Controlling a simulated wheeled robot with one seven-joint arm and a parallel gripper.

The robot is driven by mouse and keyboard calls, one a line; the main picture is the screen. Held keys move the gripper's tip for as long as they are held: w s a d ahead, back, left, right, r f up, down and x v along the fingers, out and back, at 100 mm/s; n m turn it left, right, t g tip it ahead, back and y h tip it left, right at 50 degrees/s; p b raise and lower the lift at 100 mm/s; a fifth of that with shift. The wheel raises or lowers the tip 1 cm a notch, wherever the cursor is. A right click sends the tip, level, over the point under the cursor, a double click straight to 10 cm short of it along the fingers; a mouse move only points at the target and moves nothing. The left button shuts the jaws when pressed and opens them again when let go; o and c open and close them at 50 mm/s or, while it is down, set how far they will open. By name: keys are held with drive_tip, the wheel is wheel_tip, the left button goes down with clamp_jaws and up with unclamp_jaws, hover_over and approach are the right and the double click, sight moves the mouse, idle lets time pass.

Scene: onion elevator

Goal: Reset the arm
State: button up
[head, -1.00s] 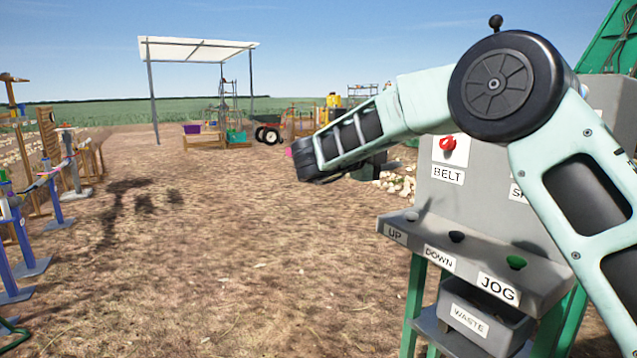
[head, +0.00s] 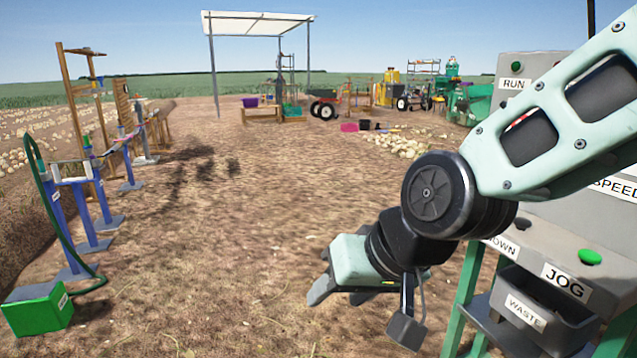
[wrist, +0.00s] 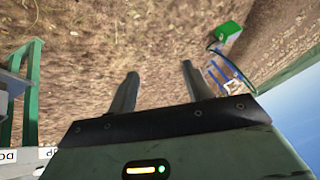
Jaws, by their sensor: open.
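My arm reaches in from the right in the head view, bent downward at a dark round joint. My gripper (head: 322,290) hangs at its end, pointing left above bare ground, in front of the grey control panel (head: 540,262). In the wrist view my gripper (wrist: 158,92) shows two dark fingers spread apart, with only soil between them. It holds nothing and touches nothing that I can see. Part of the panel is hidden behind my arm.
The panel has a JOG button (head: 589,257), a RUN button (head: 517,67) and a WASTE bin (head: 527,312). A green box (head: 38,309) with a hose and blue stands (head: 77,215) are at the left. A white canopy (head: 258,22) stands far back. The middle ground is clear.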

drive_tip(key=s+d+f+n+g+h, duration=0.2)
drive_tip(key=s+d+f, duration=0.1)
drive_tip(key=s+d, duration=0.4)
drive_tip(key=s+d+f+n+g+h, duration=0.25)
drive_tip(key=s+d, duration=0.25)
drive_tip(key=s, duration=0.3)
wheel_tip(320, 180, up, 23)
drive_tip(key=p, duration=2.2)
drive_tip(key=shift+w+a+p, duration=0.25)
drive_tip(key=shift+a+p, duration=0.15)
drive_tip(key=shift+a, duration=0.05)
drive_tip(key=shift+f, duration=0.1)
